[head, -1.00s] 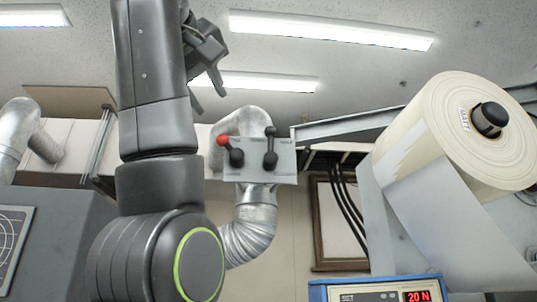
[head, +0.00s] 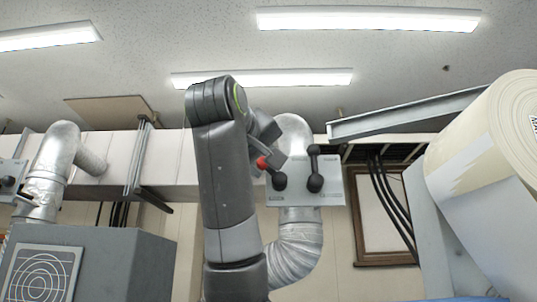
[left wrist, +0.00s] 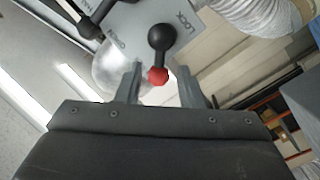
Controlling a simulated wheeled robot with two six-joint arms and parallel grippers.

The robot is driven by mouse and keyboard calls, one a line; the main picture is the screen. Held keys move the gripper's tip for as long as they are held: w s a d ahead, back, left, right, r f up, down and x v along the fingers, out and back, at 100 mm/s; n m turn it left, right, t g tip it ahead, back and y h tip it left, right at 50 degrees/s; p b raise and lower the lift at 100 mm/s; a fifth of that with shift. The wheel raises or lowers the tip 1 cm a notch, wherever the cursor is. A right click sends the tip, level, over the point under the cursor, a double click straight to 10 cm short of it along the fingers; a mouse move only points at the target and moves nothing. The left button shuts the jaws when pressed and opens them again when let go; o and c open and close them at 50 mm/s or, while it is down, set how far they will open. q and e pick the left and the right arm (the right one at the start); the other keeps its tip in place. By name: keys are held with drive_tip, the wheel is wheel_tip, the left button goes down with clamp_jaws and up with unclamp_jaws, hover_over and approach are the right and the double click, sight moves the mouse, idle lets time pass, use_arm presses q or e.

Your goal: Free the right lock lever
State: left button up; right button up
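A light grey panel (head: 331,190) on the right carries two levers. The red-knobbed lever (head: 279,181) leans up and left from its black hub. The black-knobbed lever (head: 315,168) to its right stands nearly upright. My left gripper (head: 270,146) is at the red knob and partly covers that lever in the head view. In the left wrist view my left gripper (left wrist: 161,72) is open, with the red knob (left wrist: 157,76) between its fingers; contact cannot be told. The panel there reads LOCK and OPEN beside this lever. My right gripper is not in view.
A silver duct (head: 297,250) runs behind and below the panel. Another lever panel (head: 10,175) shows at the left edge above a grey cabinet (head: 140,265).

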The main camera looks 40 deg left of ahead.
sight(270, 170)
use_arm(q)
drive_tip(key=p+x, duration=0.1)
drive_tip(key=x, duration=0.3)
drive_tip(key=shift+w, duration=0.25)
drive_tip(key=shift+s, duration=0.15)
drive_tip(key=shift+c, duration=0.2)
drive_tip(key=shift+a, duration=0.1)
clamp_jaws()
